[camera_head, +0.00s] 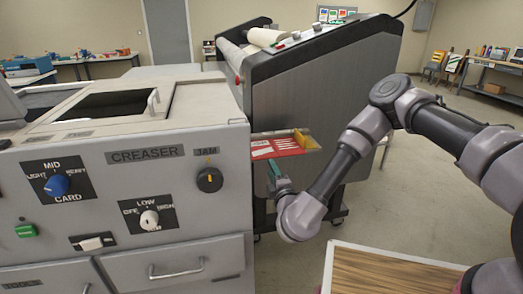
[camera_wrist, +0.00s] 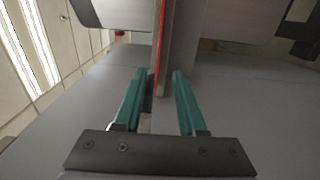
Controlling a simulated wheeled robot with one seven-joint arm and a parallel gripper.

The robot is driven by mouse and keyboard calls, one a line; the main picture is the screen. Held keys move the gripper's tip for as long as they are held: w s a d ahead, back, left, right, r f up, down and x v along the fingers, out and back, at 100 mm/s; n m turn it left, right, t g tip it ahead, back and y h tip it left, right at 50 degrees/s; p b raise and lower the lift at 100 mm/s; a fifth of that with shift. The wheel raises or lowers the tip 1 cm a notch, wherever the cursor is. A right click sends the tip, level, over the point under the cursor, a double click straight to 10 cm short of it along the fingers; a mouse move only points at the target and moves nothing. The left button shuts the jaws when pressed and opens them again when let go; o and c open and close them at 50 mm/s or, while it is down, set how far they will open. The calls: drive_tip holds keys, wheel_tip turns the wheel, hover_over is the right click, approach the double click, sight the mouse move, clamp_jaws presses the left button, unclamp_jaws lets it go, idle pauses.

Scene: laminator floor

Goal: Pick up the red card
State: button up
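The red card (camera_head: 275,148), with white markings, lies on a small metal tray (camera_head: 312,144) that sticks out from between the creaser and the grey machine behind it. In the wrist view the card shows as a thin red edge (camera_wrist: 160,48) along the tray's narrow edge. My gripper (camera_head: 274,168) is just below and in front of the card's near edge. In the wrist view its green fingers (camera_wrist: 160,73) are open, with the card and tray edge running between the tips. I see no clear contact with the fingers.
A yellow block (camera_head: 301,138) stands on the tray's right end. The creaser (camera_head: 150,190), with knobs and drawers, is close on the left. The large grey machine (camera_head: 315,100) stands behind. A wood-topped surface (camera_head: 385,275) is at the lower right. Open floor (camera_head: 430,200) lies to the right.

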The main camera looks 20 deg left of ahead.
approach(261, 149)
drive_tip(key=shift+x, duration=1.2)
drive_tip(key=shift+f, duration=0.1)
drive_tip(key=shift+c, duration=0.3)
clamp_jaws()
